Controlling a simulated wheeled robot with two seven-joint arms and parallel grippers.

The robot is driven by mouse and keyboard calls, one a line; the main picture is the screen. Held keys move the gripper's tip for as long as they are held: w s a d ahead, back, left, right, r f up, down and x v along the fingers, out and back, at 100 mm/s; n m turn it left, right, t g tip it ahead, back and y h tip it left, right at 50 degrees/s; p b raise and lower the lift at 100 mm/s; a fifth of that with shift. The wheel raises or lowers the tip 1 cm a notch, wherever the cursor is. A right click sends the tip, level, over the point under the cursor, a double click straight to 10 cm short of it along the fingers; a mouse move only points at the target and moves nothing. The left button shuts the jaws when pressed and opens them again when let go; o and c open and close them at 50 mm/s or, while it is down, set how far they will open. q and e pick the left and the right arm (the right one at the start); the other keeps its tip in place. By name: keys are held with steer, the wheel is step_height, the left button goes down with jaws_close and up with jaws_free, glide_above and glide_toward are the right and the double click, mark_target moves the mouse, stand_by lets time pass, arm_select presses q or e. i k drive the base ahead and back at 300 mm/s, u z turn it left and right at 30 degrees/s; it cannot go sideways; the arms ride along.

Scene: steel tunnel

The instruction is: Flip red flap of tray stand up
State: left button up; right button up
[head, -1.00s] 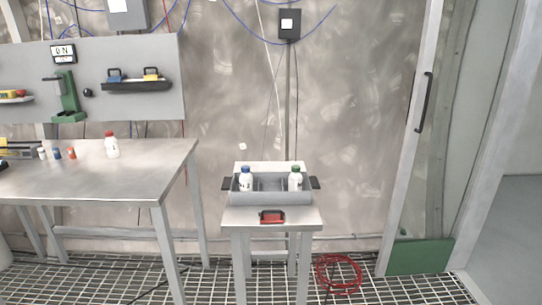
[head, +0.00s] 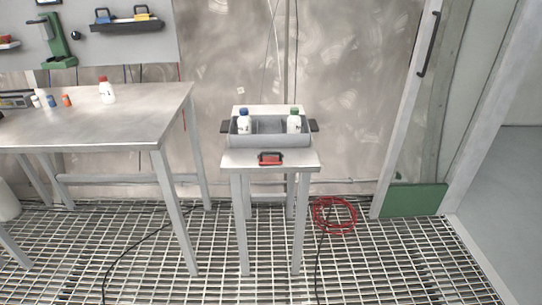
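The tray stand (head: 231,159) is a small metal table standing against the wall near the middle of the head view. The red flap (head: 270,159), with a dark handle, is at the front edge of its top. A grey tray (head: 268,141) with dark side handles sits on the stand behind the flap. The tray holds a blue-capped white bottle (head: 244,124) at left and a green-capped white bottle (head: 294,123) at right. Neither of my grippers is in view.
A larger metal workbench (head: 95,115) stands to the left, with a red-capped bottle (head: 107,92) and small bottles on it. A coiled red cable (head: 334,215) lies on the grating right of the stand. The grated floor (head: 215,265) in front is mostly clear, apart from a dark cable.

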mark_target(265, 158)
steer(key=k, duration=0.55)
steer(key=u, duration=0.9)
steer(key=i, duration=1.35)
steer(key=z, duration=0.4)
